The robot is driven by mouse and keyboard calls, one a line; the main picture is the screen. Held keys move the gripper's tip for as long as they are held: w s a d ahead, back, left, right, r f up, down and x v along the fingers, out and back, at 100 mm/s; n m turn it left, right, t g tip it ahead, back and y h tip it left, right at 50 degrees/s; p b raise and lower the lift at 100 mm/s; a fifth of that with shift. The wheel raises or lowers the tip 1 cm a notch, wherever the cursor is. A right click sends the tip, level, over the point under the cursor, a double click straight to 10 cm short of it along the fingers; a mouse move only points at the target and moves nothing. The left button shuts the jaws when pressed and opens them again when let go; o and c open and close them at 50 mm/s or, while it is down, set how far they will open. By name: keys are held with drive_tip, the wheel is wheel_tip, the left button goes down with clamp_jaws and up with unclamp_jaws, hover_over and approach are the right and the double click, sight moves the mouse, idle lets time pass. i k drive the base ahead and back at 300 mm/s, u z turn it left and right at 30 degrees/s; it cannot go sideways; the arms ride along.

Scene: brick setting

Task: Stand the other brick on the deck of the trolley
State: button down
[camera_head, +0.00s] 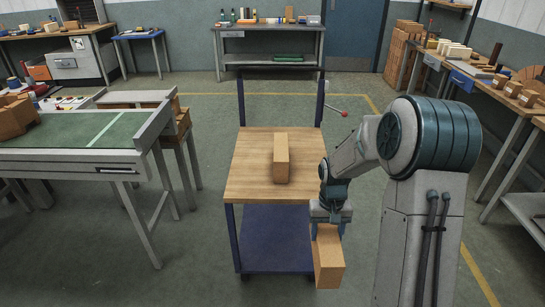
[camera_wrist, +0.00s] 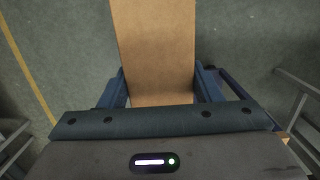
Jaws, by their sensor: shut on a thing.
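My gripper (camera_head: 329,224) is shut on an orange-brown brick (camera_head: 328,262), which hangs below the jaws at the trolley's front right corner. The held brick also shows in the wrist view (camera_wrist: 155,50), between the two blue fingers. The trolley has a wooden deck (camera_head: 250,165) and a blue frame with a lower shelf.
A table with a green top (camera_head: 70,130) stands at the left, with bricks (camera_head: 14,115) on its far left. A workbench (camera_head: 268,28) is along the back wall. Benches with bricks (camera_head: 510,90) line the right. The left half of the deck is clear.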

sight(309, 166)
drive_tip(key=i, duration=1.6)
drive_tip(key=z, duration=0.05)
